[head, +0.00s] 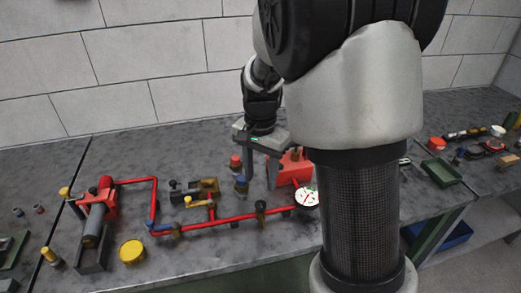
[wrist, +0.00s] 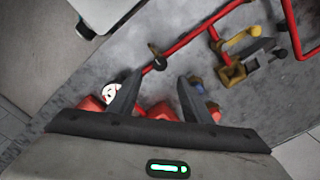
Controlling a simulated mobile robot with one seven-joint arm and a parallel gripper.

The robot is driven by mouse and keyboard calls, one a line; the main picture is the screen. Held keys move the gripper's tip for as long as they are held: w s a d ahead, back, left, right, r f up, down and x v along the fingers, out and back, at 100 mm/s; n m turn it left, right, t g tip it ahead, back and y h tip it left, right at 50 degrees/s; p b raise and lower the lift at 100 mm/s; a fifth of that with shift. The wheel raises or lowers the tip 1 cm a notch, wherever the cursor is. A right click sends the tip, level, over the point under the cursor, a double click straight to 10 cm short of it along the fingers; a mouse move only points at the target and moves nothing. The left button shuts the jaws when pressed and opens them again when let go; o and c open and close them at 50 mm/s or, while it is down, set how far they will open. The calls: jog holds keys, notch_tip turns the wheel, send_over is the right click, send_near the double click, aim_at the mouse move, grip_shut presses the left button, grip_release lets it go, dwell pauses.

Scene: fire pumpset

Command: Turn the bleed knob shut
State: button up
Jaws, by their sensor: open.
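A red pipe (head: 232,219) runs across the bench to a round white gauge (head: 307,197). A small dark round knob (head: 261,206) stands on this pipe; I cannot tell for sure that it is the bleed knob. The wrist view shows the dark knob (wrist: 158,63), the gauge (wrist: 110,91) and the pipe (wrist: 190,38). My gripper (wrist: 160,79) is open and empty, with its two dark fingers spread apart. In the wrist view the knob appears just beyond the gap between the fingertips, not between them. In the head view my gripper is above the back of the pipework.
A red box (head: 290,170) and a blue-topped post (head: 241,184) stand close below my gripper. A yellow-handled valve (head: 199,203), a brass fitting (head: 208,186) and a red pump unit (head: 103,198) stand leftward. My arm hides part of the bench at right.

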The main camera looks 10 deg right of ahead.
notch_tip(320, 180, up, 8)
jog(key=shift+r+p, duration=0.15)
jog(key=shift+p, duration=0.15)
jog(key=s+r+n+t+p, duration=0.2)
jog(key=s+r+n, duration=0.2)
jog(key=s, duration=0.5)
jog(key=s+r+n+t+p, duration=0.3)
jog(key=s+r+n, duration=0.2)
jog(key=s+r, duration=0.3)
jog(key=shift+s+r+t, duration=0.15)
jog(key=shift+s+t, duration=0.15)
jog(key=shift+s, duration=0.45)
